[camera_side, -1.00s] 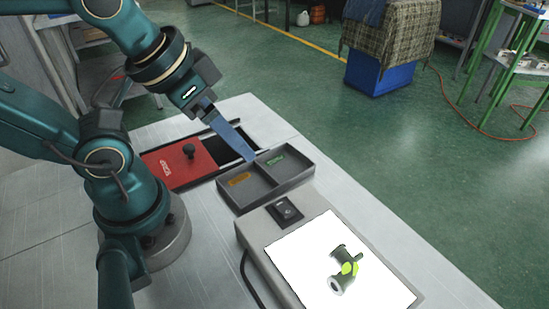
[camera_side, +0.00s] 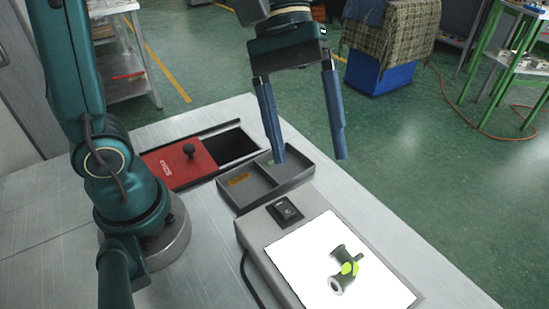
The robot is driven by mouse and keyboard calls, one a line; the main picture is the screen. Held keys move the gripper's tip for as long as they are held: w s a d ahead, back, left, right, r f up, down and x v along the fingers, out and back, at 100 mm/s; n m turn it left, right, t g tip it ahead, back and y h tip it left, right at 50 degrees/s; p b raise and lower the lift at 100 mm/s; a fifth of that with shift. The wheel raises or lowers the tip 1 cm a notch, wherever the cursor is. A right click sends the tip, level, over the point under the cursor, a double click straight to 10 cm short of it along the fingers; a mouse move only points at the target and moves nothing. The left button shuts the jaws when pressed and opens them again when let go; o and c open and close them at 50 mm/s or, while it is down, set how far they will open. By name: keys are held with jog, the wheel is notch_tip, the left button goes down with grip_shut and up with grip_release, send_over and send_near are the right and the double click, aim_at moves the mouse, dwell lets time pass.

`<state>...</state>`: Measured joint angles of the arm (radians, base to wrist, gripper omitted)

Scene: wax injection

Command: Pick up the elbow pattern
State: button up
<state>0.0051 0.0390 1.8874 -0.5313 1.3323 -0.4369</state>
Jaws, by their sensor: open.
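The elbow pattern (camera_side: 341,268) is a dark green-grey pipe piece with a bright yellow-green patch and a pale round end. It lies on the lit white panel (camera_side: 385,290) at the front right. My gripper (camera_side: 309,160) is open and empty, with two long blue fingers pointing down. It hangs above and behind the panel, apart from the pattern. Its left finger hides part of the two-compartment tray.
The grey two-compartment tray (camera_side: 236,203) stands behind the panel's switch box (camera_side: 285,211). A red sliding lid (camera_side: 172,170) with a black knob lies beside a dark opening (camera_side: 233,147) in the table.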

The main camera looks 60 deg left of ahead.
jog(key=w+d+f+n+g+h, duration=0.3)
jog(key=w+d+f, duration=0.1)
jog(key=w, duration=0.1)
jog(key=n+g+h, duration=0.1)
jog(key=g, duration=0.2)
send_near(349, 253)
jog(key=x, duration=0.3)
jog(key=shift+s+d+f, duration=0.1)
jog(key=shift+d+f, duration=0.1)
jog(key=shift+d, duration=0.1)
jog(key=shift+s+f, duration=0.15)
jog(key=shift+f, duration=0.05)
jog(key=shift+x, duration=2.55)
jog(key=shift+c, duration=0.3)
jog(key=c, duration=1.2)
jog(key=shift+r, duration=0.1)
jog(key=shift+r, duration=0.1)
